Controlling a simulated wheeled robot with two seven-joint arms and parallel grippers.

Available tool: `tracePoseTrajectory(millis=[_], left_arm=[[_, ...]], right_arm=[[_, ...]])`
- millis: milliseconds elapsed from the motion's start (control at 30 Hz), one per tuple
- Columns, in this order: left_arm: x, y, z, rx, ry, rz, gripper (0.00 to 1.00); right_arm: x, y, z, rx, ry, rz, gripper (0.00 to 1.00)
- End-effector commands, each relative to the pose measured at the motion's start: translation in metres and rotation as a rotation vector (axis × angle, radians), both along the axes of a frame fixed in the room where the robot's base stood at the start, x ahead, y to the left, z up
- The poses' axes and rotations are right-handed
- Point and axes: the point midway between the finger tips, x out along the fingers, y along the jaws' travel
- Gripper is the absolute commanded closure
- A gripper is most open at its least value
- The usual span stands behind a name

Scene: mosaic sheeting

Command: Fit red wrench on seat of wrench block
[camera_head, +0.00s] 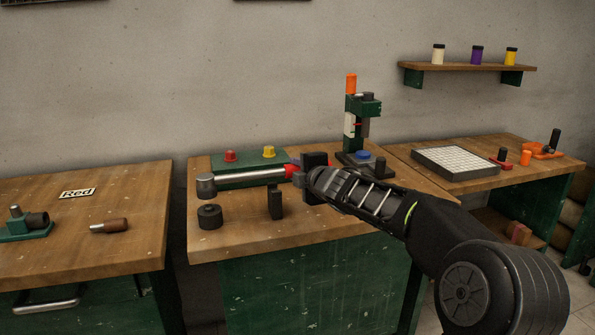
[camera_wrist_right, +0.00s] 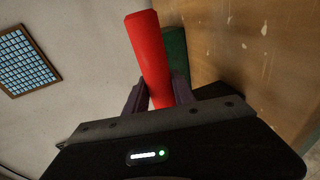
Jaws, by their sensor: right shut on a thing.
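My right gripper (camera_head: 298,172) is shut on the red handle (camera_wrist_right: 150,50) of the red wrench (camera_head: 248,177). The wrench has a long silver shaft and a dark round head at its left end. It lies nearly level above the middle table, head to the left. In the right wrist view the handle stands between the two fingers of my right gripper (camera_wrist_right: 158,90). A green block (camera_head: 245,161) with red and yellow knobs is behind the shaft; it may be the wrench block, but I cannot tell. Its seat is not clearly visible. My left gripper is not in view.
A dark upright block (camera_head: 275,203) and a dark cylinder (camera_head: 209,217) stand on the table in front of the wrench. A green press-like stand (camera_head: 363,130) rises behind my gripper. A white-grid tray (camera_head: 455,161) lies on the right table. The table's front strip is clear.

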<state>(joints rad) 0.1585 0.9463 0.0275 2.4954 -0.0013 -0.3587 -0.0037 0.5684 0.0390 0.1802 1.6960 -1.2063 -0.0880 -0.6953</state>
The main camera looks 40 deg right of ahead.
Motion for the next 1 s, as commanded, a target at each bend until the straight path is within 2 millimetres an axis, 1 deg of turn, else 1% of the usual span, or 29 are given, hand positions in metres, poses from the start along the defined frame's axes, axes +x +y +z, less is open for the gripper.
tracePoseTrajectory(millis=[33, 1000], left_arm=[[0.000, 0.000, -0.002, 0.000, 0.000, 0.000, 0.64], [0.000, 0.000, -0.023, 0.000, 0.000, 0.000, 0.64]], right_arm=[[0.000, 0.001, 0.002, 0.001, -0.009, 0.001, 1.00], [0.000, 0.001, -0.019, 0.001, -0.009, 0.002, 1.00]])
